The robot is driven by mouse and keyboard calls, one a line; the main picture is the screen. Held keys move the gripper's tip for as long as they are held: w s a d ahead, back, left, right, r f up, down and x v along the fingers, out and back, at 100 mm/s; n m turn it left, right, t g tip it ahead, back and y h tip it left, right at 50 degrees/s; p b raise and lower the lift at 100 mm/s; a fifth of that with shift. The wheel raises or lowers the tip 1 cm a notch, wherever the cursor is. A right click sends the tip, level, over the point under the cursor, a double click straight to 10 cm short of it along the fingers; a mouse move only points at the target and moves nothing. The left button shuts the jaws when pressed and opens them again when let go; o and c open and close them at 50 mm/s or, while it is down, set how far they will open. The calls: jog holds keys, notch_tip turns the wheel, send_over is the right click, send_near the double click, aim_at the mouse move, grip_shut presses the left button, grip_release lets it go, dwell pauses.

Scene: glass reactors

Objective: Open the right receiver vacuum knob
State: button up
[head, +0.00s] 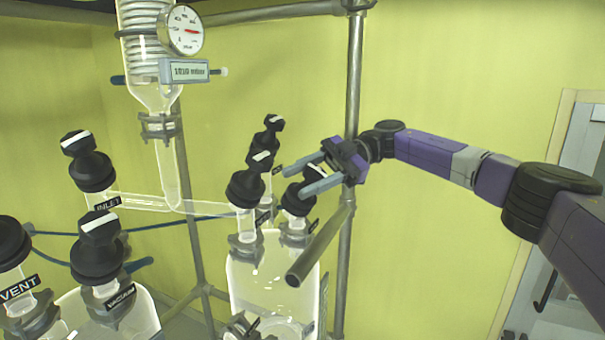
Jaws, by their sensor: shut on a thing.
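The right receiver (240,290) is a clear glass vessel with several black knobs on top. Its right-hand knob (299,199) has a wide black collar and a narrower top, mostly hidden by my gripper. The label beside it is too oblique to read, so I cannot confirm that it is the vacuum knob. My gripper (304,175) reaches in from the right, its two grey fingers pointing left, shut on the top of this knob. The vessel's front-left knob (246,187) and back knob (272,124) stand apart from the fingers.
A left receiver with a VENT knob (13,241), a VACUUM knob (98,258) and an INLET knob (92,171) stands at lower left. A metal pole (354,75) rises behind my gripper. A horizontal bar (318,246) juts forward below it. A gauge (182,30) hangs above.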

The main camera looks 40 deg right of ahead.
jog(key=shift+s+f+n+g, duration=0.1)
jog(key=shift+n+g, duration=0.5)
jog(key=shift+g, duration=0.1)
jog(key=o, duration=1.4)
notch_tip(320, 180, up, 20)
